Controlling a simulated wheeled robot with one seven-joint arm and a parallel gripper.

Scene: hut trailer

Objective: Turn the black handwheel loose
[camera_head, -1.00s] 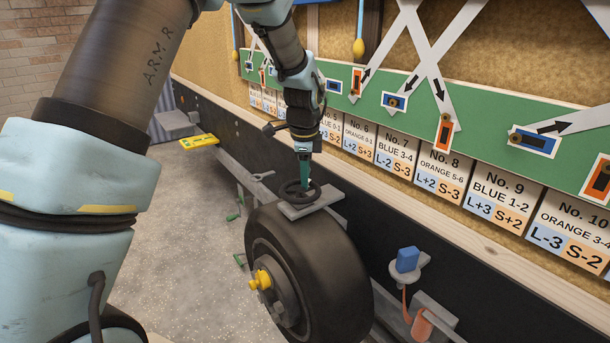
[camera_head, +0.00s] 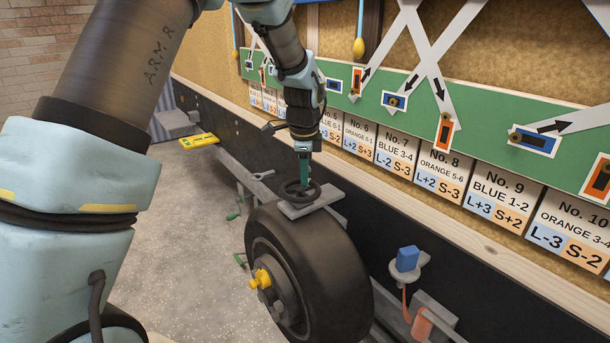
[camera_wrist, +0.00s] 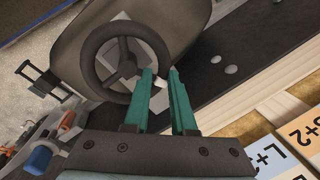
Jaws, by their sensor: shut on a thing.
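The black handwheel (camera_head: 299,190) lies flat on a grey plate above the tyre in the head view. In the wrist view the handwheel (camera_wrist: 104,60) shows as a dark ring with spokes and a hub. My gripper (camera_head: 304,182) points down at the handwheel from above. In the wrist view my gripper's green fingers (camera_wrist: 160,75) are at the right side of the rim, one inside the ring and one outside. They are shut on the rim, with only a narrow gap between them. The contact itself is partly hidden by the fingers.
The tyre (camera_head: 330,265) with a yellow hub fitting (camera_head: 260,279) stands below the handwheel. A blue block (camera_head: 407,258) sits on a bracket to the right. A yellow level (camera_head: 199,142) lies to the left. A wooden ledge (camera_head: 450,220) and numbered cards run behind my gripper.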

